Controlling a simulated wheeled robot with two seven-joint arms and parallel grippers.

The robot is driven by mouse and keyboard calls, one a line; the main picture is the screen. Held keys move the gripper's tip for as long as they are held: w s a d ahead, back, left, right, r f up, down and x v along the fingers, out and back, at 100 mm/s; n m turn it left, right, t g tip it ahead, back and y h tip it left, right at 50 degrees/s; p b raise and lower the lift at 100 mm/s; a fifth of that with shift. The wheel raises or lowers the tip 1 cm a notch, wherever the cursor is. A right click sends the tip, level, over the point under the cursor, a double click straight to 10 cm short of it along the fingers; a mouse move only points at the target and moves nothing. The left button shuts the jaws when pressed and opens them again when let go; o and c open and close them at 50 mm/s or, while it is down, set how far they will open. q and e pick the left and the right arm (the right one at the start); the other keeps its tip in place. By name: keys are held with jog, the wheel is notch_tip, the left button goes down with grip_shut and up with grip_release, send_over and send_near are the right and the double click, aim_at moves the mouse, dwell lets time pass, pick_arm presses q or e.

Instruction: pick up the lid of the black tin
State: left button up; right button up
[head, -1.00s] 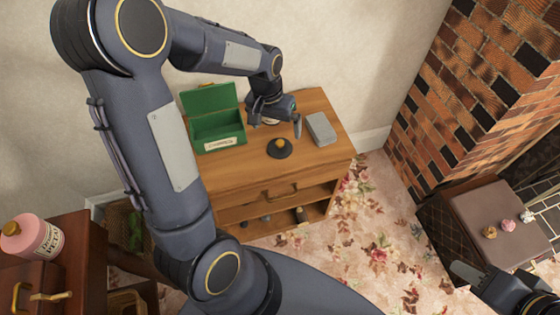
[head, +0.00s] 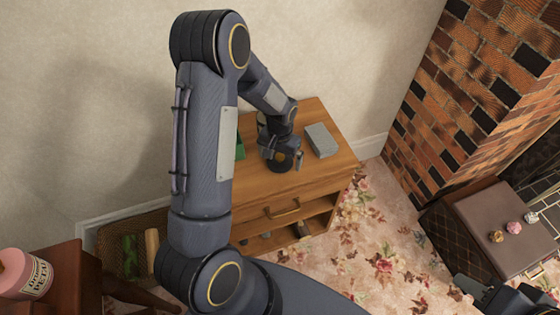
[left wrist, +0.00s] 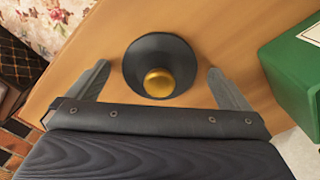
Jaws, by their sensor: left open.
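The black round lid (left wrist: 143,52) with a gold knob (left wrist: 159,83) shows in the left wrist view between the two fingers of my left gripper (left wrist: 158,69). The fingers are open, one on each side of the lid, with gaps to its rim. In the head view my left gripper (head: 284,154) is over the wooden cabinet top, and the dark lid (head: 282,167) is partly hidden beneath it. Whether a tin is under the lid I cannot tell. My right gripper (head: 474,288) is at the lower right, far from the lid, partly cut off.
A grey box (head: 321,139) lies on the cabinet top (head: 325,168), right of my left gripper. A green box (left wrist: 300,70) stands on the other side, mostly hidden by my arm in the head view. A brown chest (head: 480,225) with small round things stands by the brick fireplace.

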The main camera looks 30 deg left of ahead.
pick_arm(q)
jog(key=c, duration=1)
jog(key=shift+c, duration=0.3)
jog(key=shift+r, duration=0.15)
